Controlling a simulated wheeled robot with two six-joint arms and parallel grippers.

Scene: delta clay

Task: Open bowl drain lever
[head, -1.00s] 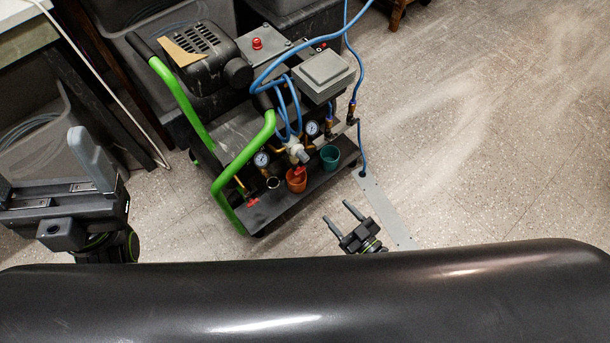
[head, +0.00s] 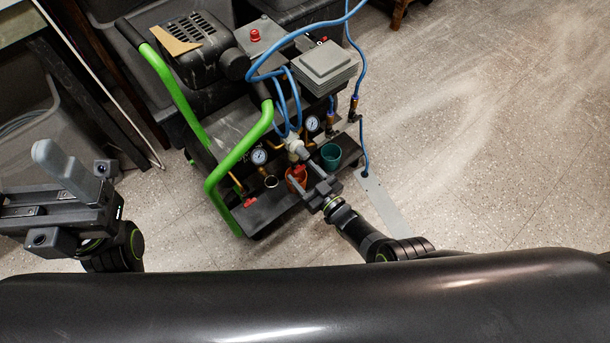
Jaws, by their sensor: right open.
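The green-handled compressor (head: 232,152) stands left of centre in the head view. A pale filter bowl (head: 297,150) sits at its front, between two gauges. A small red part at its lower end is mostly hidden now, so I cannot tell the drain lever's position. Another red lever (head: 250,202) is on the front left. My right gripper (head: 303,175) is open, its fingers just below the bowl and over the orange cup (head: 294,187). I cannot tell whether it touches anything. My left gripper (head: 85,175) is far left, away from the compressor; its opening is unclear.
A teal cup (head: 331,155) stands on the black shelf, right of the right fingers. Blue hoses (head: 284,85) loop above the bowl, and one runs to a grey floor plate (head: 382,200). Grey bins (head: 48,135) stand at left. The floor at right is clear.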

